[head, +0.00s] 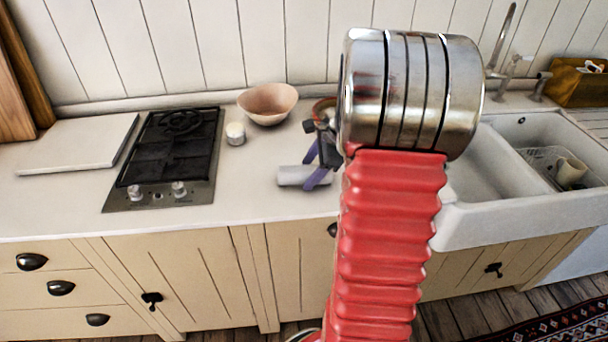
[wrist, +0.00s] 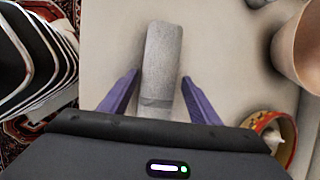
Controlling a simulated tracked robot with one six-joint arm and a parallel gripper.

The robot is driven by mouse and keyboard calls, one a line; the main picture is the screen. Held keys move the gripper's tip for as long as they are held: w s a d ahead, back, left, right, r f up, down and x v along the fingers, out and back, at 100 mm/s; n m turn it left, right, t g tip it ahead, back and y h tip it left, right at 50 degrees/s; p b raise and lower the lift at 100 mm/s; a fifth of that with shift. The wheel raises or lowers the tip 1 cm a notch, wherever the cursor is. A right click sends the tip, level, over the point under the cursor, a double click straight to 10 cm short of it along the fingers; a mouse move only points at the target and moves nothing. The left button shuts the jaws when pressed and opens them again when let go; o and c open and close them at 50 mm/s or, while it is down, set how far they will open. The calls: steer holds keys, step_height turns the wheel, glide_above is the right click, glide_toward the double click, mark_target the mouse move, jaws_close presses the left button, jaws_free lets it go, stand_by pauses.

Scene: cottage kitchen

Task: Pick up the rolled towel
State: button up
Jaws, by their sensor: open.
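The rolled towel (head: 294,175) is a pale grey-white roll lying on the white counter, left of my red arm. In the wrist view the towel (wrist: 163,52) runs lengthwise from between my fingers out past their tips. My gripper (head: 313,170) is open, with two purple fingers around the towel's near part. In the wrist view my gripper (wrist: 160,76) has one finger on each side of the towel, with a visible gap to each. I cannot tell exactly how low the fingertips are. The arm may hide the towel's right end in the head view.
A pinkish bowl (head: 267,103) and a small white jar (head: 235,133) stand behind the towel. A red-rimmed round container (wrist: 272,133) is close to my gripper's right in the wrist view. The hob (head: 170,150) is left; the sink (head: 480,212) is right. Counter left of the towel is clear.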

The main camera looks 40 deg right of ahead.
mark_target(311, 167)
steer(key=shift+c, duration=0.3)
steer(key=c, duration=0.8)
steer(key=shift+o, duration=0.2)
step_height(311, 167, up, 10)
stand_by(0.7)
